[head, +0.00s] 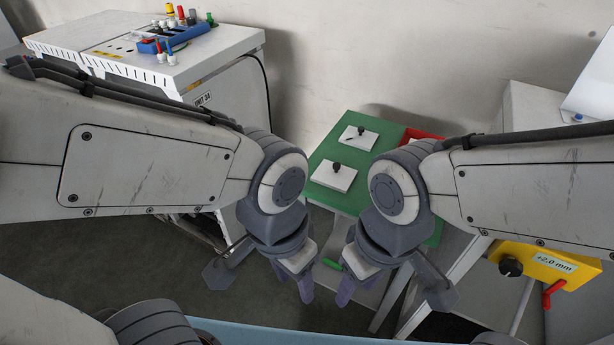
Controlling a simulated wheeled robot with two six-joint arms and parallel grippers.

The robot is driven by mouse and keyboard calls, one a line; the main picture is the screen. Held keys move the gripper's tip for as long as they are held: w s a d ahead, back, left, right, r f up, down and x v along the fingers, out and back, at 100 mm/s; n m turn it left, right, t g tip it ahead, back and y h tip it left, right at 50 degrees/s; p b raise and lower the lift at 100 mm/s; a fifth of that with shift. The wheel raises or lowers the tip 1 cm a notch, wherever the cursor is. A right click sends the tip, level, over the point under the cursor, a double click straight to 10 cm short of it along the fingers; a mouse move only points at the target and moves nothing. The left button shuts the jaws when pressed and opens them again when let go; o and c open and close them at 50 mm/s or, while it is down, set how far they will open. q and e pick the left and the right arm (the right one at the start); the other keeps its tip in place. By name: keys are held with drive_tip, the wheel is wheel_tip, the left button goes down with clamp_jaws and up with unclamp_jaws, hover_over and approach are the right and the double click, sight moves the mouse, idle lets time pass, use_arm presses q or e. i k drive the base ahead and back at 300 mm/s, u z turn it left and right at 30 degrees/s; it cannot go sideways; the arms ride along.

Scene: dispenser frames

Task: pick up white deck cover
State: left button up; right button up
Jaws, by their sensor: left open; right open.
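Two white plates with black knobs lie on a green-topped table between my arms; either may be the white deck cover. The nearer white plate (332,177) lies flat, with its knob near the middle. The farther white plate (357,138) lies behind it and to the right. My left gripper (305,286) points down in front of the green table, left of centre, open and empty. My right gripper (346,290) points down just right of it, also open and empty. Both grippers are apart from the plates and nearer to me.
The green tabletop (322,153) carries a red tray (418,135) at its right, partly hidden by my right arm. A white cabinet (215,60) with a blue tray (185,38) stands at back left. A yellow box (545,262) marked +2.0 mm is at right.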

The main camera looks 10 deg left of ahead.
sight(333, 175)
drive_tip(key=u, duration=1.45)
drive_tip(key=i, duration=1.15)
drive_tip(key=z, duration=1.15)
